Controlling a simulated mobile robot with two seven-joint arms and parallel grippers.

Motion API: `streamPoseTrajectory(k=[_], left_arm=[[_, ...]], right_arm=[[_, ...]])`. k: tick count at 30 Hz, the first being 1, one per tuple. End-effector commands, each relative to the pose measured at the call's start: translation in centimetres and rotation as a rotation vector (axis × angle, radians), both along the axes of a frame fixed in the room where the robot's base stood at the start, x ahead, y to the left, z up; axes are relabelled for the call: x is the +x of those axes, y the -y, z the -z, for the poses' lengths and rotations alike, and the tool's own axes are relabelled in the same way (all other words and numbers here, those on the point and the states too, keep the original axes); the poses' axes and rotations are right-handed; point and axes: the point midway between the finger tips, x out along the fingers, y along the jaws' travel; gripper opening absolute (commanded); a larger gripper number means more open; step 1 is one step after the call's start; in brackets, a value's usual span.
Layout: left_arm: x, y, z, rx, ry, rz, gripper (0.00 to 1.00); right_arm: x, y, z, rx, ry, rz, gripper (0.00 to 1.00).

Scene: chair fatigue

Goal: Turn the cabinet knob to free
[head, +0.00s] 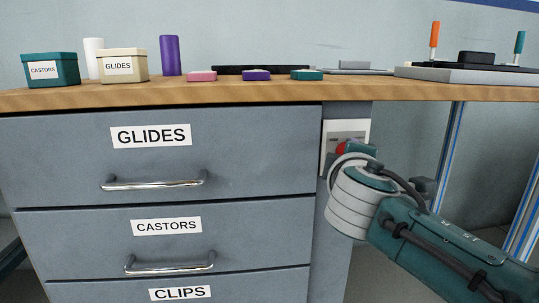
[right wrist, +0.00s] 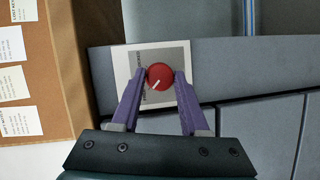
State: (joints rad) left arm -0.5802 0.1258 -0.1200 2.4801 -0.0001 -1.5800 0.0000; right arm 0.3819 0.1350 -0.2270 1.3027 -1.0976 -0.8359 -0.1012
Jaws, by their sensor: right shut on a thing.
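The red cabinet knob (right wrist: 160,76) sits on a pale plate (right wrist: 122,75) with a grey label, whose words I cannot read. Its white pointer mark slants toward the lower left in the right wrist view. In the head view the plate (head: 361,127) is on the grey post right of the drawers, and only a bit of the red knob (head: 340,148) shows past my wrist. My right gripper (right wrist: 160,79) has its purple fingers on both sides of the knob, shut on it. My left gripper is not in view.
The grey cabinet has drawers labelled GLIDES (head: 151,136), CASTORS (head: 166,226) and CLIPS (head: 180,293), with metal handles. The wooden worktop (head: 250,92) overhangs above, carrying boxes, cylinders and small coloured blocks. Under the worktop to the right is open space.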

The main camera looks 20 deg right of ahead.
Motion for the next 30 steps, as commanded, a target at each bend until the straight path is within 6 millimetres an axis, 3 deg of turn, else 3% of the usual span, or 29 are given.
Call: streamPoseTrajectory(k=[8, 9, 16, 25, 30], left_arm=[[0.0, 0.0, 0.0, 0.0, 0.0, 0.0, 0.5], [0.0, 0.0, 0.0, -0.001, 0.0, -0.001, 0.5], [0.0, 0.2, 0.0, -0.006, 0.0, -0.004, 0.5], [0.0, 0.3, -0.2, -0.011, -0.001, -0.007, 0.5], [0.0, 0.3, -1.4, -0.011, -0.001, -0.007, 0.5]], right_arm=[[0.0, 0.0, 0.1, -0.003, -0.004, -0.001, 0.0], [0.0, 0.0, 0.1, -0.003, -0.004, -0.001, 0.48], [0.0, 0.0, 0.1, -0.002, -0.003, -0.001, 0.74], [-0.2, -0.2, -0.1, -0.001, -0.002, -0.001, 0.74], [-2.2, -1.6, -0.6, 0.002, -0.004, -0.003, 0.74]])
